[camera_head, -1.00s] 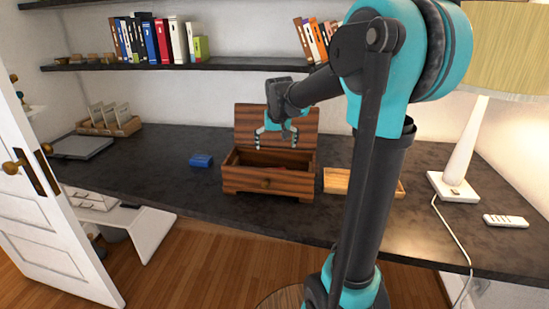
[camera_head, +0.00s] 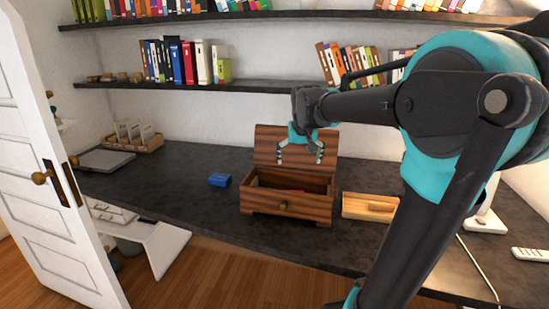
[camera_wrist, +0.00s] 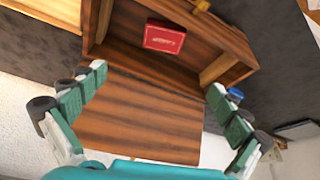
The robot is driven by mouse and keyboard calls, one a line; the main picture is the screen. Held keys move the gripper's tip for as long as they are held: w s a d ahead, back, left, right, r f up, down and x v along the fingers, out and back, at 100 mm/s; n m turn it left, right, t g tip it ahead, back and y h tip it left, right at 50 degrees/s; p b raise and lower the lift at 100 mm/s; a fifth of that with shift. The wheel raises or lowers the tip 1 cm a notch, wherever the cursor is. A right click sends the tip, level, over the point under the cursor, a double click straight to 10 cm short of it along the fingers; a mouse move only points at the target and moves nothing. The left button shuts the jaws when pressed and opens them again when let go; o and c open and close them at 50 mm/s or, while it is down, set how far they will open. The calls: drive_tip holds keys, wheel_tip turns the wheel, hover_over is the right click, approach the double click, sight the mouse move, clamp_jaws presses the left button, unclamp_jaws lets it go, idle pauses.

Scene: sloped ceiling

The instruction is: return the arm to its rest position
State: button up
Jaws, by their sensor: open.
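My gripper (camera_head: 299,155) is open and empty in the head view, in front of the raised lid of a striped wooden box (camera_head: 258,206) and above the box's opening. In the wrist view my gripper's fingers (camera_wrist: 155,105) are spread wide, with the wooden lid (camera_wrist: 140,118) between them. A red item (camera_wrist: 164,37) lies inside the box and is apart from the fingers. My arm runs from the right side of the head view to the gripper, with its elbow raised.
A small blue object (camera_head: 219,180) lies left of the box on the dark desk (camera_head: 190,200). A wooden tray (camera_head: 352,208) stands right of it. Shelves of books (camera_head: 290,90) hang behind. A white door (camera_head: 45,160) is at the left. Desk left of the blue object is partly clear.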

sight(321, 260)
drive_tip(key=shift+n, duration=0.3)
drive_tip(key=s+d+f, duration=0.1)
drive_tip(key=s+f, duration=0.6)
drive_tip(key=s+d+f, duration=0.1)
drive_tip(key=s+f, duration=0.6)
drive_tip(key=s, duration=0.1)
drive_tip(key=s+d+f, duration=0.1)
drive_tip(key=s+f, duration=0.7)
drive_tip(key=shift+s+d, duration=0.15)
drive_tip(key=shift+d, duration=0.15)
